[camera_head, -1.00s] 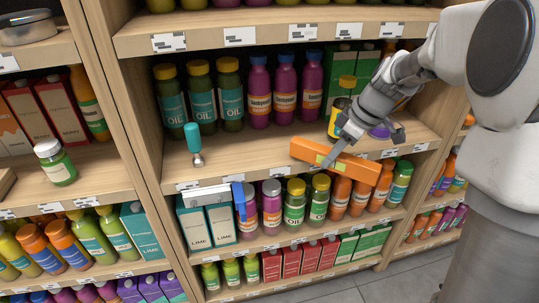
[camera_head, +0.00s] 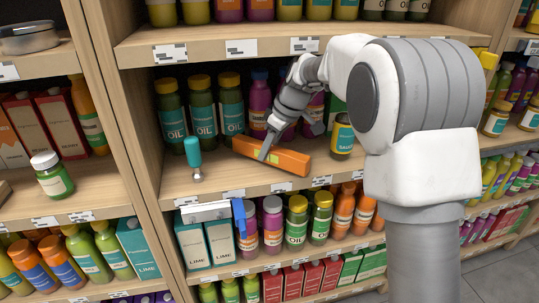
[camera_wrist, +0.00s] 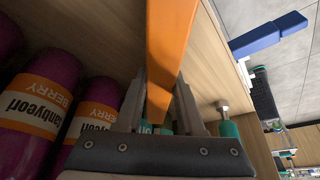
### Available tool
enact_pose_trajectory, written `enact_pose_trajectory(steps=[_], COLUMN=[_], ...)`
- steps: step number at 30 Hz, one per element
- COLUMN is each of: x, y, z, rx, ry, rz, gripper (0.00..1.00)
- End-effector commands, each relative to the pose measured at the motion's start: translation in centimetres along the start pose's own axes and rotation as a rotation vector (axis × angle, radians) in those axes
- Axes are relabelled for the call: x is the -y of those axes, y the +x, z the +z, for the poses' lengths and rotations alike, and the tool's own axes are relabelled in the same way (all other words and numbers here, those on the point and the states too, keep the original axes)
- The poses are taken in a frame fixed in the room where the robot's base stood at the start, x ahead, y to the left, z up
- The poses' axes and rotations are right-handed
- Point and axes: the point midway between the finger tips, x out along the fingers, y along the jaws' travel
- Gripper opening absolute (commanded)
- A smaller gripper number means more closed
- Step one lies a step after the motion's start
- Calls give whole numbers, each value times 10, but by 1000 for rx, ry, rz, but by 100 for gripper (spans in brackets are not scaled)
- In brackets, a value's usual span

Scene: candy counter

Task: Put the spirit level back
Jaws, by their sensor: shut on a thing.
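The spirit level is a long orange bar (camera_head: 287,160) with a yellow-green window, at the middle shelf's front part. In the wrist view the orange bar (camera_wrist: 172,45) runs up from between the fingers. My gripper (camera_head: 268,148) is shut on it; the fingers (camera_wrist: 160,105) lie on either side of the bar. The bar is slightly tilted in the head view, its right end lower and near the shelf's front edge. I cannot tell whether it touches the shelf (camera_head: 225,180). My fingers hide part of it.
A teal-handled tool (camera_head: 193,155) stands left of the level. Green oil bottles (camera_head: 202,108) and purple bottles (camera_wrist: 85,125) stand behind; a yellow-lidded jar (camera_head: 342,136) is to the right. A blue-and-white object (camera_head: 239,215) is at the shelf edge below. Shelf around the teal tool is clear.

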Motion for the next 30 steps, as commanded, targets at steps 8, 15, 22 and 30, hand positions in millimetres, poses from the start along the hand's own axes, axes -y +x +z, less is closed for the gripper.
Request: enact_pose_trajectory(steps=[8,15,22,30], x=[-1,-1,-1,-1], y=[9,13,12,9], z=[7,10,9,8], rx=[1,2,3,2], ry=[3,4,4,3], rz=[0,0,0,0], gripper=[0,39,67,67])
